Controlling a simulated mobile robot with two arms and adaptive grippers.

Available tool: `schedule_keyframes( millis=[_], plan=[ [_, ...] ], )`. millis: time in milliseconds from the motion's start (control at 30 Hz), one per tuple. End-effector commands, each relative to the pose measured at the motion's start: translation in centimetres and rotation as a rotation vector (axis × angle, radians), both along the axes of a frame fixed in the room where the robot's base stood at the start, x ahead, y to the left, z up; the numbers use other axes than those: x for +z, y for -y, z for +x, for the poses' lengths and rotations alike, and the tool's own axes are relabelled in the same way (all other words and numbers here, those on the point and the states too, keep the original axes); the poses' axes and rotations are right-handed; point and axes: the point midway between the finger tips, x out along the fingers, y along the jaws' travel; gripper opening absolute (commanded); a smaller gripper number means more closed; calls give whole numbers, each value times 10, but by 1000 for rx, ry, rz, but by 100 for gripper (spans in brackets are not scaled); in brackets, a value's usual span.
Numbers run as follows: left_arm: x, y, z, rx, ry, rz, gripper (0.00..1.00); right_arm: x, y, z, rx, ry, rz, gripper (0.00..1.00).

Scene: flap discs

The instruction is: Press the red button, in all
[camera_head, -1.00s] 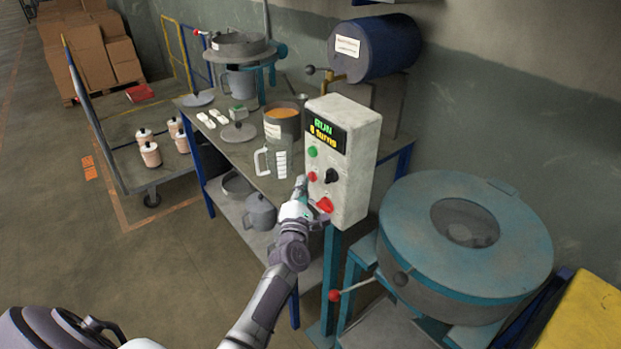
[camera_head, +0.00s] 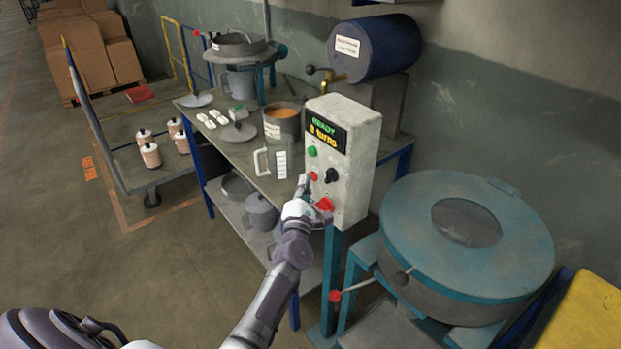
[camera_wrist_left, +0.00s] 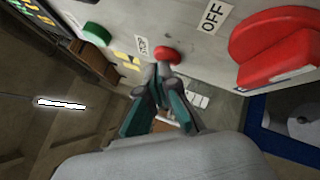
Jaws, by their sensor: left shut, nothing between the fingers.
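The control box (camera_head: 354,130) is pale grey and stands on a teal post. Its display (camera_head: 325,131) reads "READY" with a line about turns below. The small red button (camera_head: 313,176) sits below the green button (camera_head: 312,152). In the left wrist view the red button (camera_wrist_left: 167,55) lies just beyond the fingertips, by a label that seems to read "STOP". My left gripper (camera_head: 303,183) is shut and empty, with its tips at or very near the red button; I cannot tell whether they touch. My right gripper is not in view.
A large red switch (camera_head: 324,204) sits below, near an "OFF" label (camera_wrist_left: 212,15), with a black knob (camera_head: 331,175) above it. A teal-lidded round machine (camera_head: 400,225) stands right. A bench (camera_head: 215,143) with pots is behind; a cart (camera_head: 130,178) stands left.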

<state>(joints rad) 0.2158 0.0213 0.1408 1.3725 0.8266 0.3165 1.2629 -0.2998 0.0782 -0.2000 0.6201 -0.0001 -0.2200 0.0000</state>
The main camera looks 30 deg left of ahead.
Motion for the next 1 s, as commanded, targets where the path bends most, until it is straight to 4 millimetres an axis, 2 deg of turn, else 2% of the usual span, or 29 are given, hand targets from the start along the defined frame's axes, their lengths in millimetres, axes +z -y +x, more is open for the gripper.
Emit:
schedule_keyframes(
  millis=[233,500,867,1000],
  plan=[
    [0,-1,-3,-1,0,1,0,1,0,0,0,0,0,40],
    [1,-6,-15,-1,0,1,0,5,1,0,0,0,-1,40],
    [0,-7,-17,0,0,1,0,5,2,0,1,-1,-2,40],
    [1,-11,-27,1,-1,3,0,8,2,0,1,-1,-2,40]
  ],
)
